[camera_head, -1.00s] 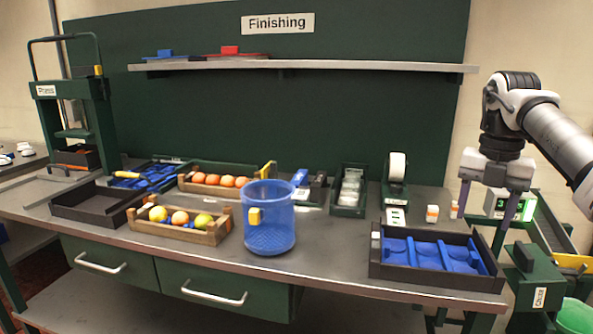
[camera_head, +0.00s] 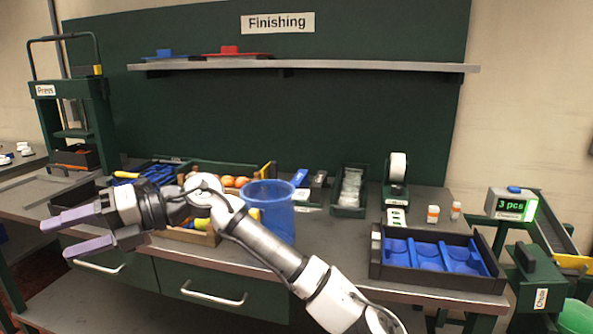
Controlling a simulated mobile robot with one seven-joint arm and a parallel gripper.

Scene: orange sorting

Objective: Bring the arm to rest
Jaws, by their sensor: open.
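My gripper (camera_head: 60,237) is at the left, in front of the bench's front edge and the left drawer. Its two purple-grey fingers point left, spread apart with nothing between them. My arm reaches from the bottom right up to the left across the view. It hides most of the front crate of fruit and part of the back crate (camera_head: 255,170), where some orange fruit shows. The blue bin (camera_head: 272,205) stands behind my arm and is partly covered by it.
A black tray with blue compartments (camera_head: 437,257) sits at the bench's right end. A counter display (camera_head: 511,205) reads "3 pcs". The press (camera_head: 72,125) is at the left. The bench front between bin and tray is clear.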

